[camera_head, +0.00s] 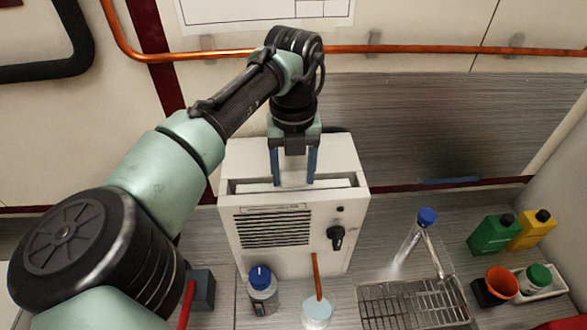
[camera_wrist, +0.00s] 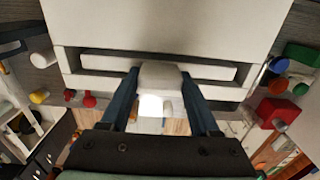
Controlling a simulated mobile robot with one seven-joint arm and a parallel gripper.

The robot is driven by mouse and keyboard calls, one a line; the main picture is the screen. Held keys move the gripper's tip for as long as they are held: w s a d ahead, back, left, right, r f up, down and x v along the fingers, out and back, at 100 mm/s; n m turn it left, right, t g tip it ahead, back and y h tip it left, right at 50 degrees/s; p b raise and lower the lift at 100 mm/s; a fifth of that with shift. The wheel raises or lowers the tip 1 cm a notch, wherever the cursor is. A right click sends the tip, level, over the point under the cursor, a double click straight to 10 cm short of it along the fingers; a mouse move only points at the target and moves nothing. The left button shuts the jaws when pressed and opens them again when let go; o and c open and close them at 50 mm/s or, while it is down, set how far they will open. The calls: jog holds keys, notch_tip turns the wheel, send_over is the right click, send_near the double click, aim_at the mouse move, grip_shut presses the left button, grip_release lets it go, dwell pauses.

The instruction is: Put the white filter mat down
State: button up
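A white cabinet (camera_head: 345,240) stands on the bench with a long slot in its top; it fills the upper part of the wrist view (camera_wrist: 160,22). The white filter mat (camera_wrist: 105,64) lies lengthwise in the slot opening, and its edge also shows in the head view (camera_head: 335,184). My gripper (camera_head: 293,184) points straight down over the cabinet. In the wrist view its two blue fingers (camera_wrist: 160,75) are on either side of the mat's raised white middle part and appear to touch it. How deep the mat sits is hidden.
An orange pipe (camera_head: 440,49) runs along the wall behind my arm. A blue-capped jar (camera_head: 262,288) and a beaker (camera_head: 317,312) stand before the cabinet. A wire rack (camera_head: 410,300), a blue-capped flask (camera_head: 412,245), and green (camera_head: 490,236) and yellow (camera_head: 533,232) bottles are to the right.

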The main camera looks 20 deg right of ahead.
jog(key=o, duration=0.4)
notch_tip(320, 180, up, 12)
jog(key=b, duration=0.3)
jog(key=shift+r+b, duration=0.15)
jog(key=shift+b, duration=0.2)
